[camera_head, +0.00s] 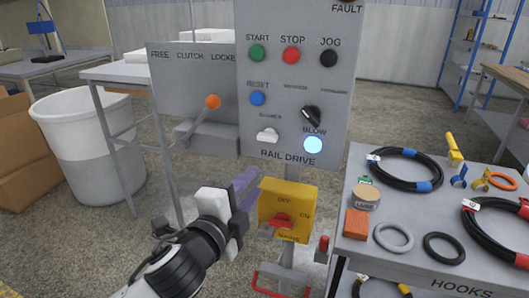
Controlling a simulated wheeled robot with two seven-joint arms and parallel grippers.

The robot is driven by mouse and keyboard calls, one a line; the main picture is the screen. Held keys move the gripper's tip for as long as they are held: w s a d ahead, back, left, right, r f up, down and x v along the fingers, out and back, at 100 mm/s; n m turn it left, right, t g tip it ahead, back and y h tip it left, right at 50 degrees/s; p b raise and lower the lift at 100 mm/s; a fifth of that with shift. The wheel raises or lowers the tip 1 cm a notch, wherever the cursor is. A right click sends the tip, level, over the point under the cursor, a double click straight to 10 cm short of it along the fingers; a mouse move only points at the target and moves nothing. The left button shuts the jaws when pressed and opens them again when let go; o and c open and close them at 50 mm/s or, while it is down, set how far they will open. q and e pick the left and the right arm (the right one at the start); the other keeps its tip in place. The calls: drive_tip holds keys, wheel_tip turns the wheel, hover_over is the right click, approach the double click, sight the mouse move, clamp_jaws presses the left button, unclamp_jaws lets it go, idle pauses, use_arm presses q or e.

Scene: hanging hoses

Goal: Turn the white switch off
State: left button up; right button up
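The white switch (267,135) is a small white lever on the grey control panel (228,146), under a small label that seems to read BLOWER. A round light (313,145) marked BLOW glows pale blue to its right. My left gripper (254,186) has purple fingers and comes up from the bottom left. It is below the switch and apart from it in the picture. Its fingers look a little apart, with nothing seen between them. My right gripper is not in view.
An orange-knobbed lever (212,102) sticks out left of the switch. A yellow box with a red knob (286,210) is close to my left gripper's right. A grey table (410,262) with hoses and rings stands at right. A white bin (85,150) stands at left.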

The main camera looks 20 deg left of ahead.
use_arm(q)
drive_tip(key=m+t, duration=0.1)
approach(266, 140)
drive_tip(key=shift+y, duration=0.3)
drive_tip(key=w, duration=0.9)
drive_tip(key=shift+d+p, duration=0.3)
clamp_jaws()
